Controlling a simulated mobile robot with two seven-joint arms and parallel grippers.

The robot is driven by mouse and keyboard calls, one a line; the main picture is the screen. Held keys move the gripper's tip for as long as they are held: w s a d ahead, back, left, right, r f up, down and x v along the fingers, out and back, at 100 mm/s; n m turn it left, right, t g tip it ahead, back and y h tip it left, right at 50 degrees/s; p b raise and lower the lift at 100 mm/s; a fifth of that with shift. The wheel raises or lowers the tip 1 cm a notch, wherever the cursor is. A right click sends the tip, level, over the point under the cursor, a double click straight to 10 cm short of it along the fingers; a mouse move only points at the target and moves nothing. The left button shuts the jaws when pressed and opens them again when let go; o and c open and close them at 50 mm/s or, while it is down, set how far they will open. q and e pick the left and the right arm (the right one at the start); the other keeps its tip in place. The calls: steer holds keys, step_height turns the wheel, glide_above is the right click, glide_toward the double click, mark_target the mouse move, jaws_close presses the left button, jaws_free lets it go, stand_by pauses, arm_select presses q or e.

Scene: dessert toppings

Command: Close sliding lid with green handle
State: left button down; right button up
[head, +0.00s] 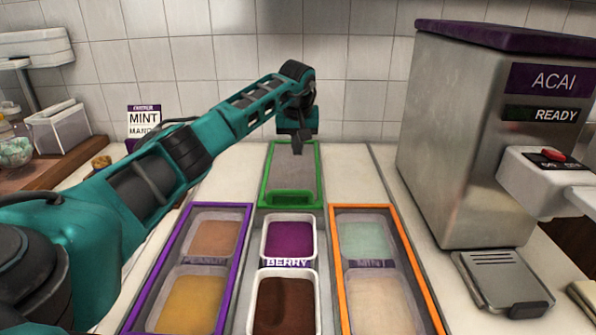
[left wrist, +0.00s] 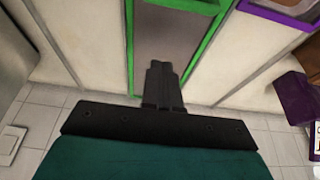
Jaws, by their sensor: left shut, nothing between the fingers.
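The sliding lid (head: 303,160) is a grey panel with a green frame at the back of the middle column. Its green handle (head: 291,197) is a bar at the lid's front edge. Two tubs in front of it stand uncovered: a purple BERRY tub (head: 290,240) and a dark brown tub (head: 285,305). My left gripper (head: 297,150) is shut and empty, pointing down at the far part of the lid. In the left wrist view my shut fingers (left wrist: 160,78) overlap the lid's grey panel between the green rails (left wrist: 205,45). Whether they touch it cannot be told. My right gripper is out of view.
A purple-framed lid (head: 243,235) covers tubs at left, and an orange-framed lid (head: 393,225) covers tubs at right. The ACAI machine (head: 460,150) stands at right. The tiled wall is close behind the lid.

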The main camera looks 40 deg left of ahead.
arm_select(q)
glide_above(297, 201)
steer(key=w+a, duration=0.2)
steer(key=w, duration=0.1)
step_height(297, 201, down, 7)
steer(key=shift+s+f+b, duration=0.15)
steer(key=shift+f+b, duration=0.05)
steer(key=shift+b, duration=0.2)
steer(key=shift+b+x, duration=0.4)
steer(key=shift+x, duration=0.65)
steer(key=shift+s+d+p, duration=0.6)
steer(key=shift+s+p, duration=0.15)
steer(key=shift+p, duration=0.15)
steer(key=shift+s+d+f+p, duration=0.35)
steer(key=shift+s+d, duration=0.25)
steer(key=shift+s, duration=0.15)
